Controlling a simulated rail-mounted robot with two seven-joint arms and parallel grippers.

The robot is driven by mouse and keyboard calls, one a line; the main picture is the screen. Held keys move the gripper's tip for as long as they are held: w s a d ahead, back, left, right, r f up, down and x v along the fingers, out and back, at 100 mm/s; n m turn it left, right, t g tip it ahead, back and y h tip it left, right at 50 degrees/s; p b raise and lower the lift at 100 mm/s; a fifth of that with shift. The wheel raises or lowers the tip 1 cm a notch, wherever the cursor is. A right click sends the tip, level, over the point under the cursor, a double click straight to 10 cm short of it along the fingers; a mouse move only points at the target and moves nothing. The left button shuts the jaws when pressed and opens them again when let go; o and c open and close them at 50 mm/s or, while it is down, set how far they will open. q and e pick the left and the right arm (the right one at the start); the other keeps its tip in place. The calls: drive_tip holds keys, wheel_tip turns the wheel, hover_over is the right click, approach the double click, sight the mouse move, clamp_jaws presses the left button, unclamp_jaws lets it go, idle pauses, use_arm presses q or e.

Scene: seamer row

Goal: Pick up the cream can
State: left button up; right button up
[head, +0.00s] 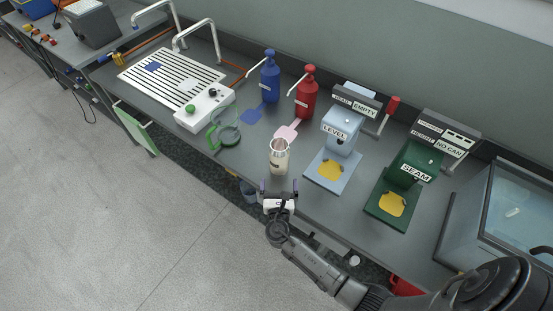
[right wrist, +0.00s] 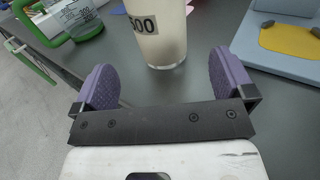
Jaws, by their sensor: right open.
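My right gripper (head: 279,190) is open and empty just in front of the can. In the right wrist view its two purple finger pads (right wrist: 167,84) are spread wide, with the can's base beyond them and between their lines, not touching. My left gripper is not in view.
Behind the can stand a blue pump bottle (head: 270,78) and a red pump bottle (head: 306,95). A green-handled jug (head: 225,130) is to the left. The light blue LEVEL machine (head: 336,150) and green SEAM machine (head: 403,178) are to the right.

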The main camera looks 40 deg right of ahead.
sight(279, 170)
drive_tip(key=x, duration=0.3)
drive_tip(key=shift+w+d, duration=0.3)
drive_tip(key=shift+x, duration=1)
drive_tip(key=b+x, duration=0.1)
drive_tip(key=x, duration=0.3)
drive_tip(key=shift+c, duration=0.2)
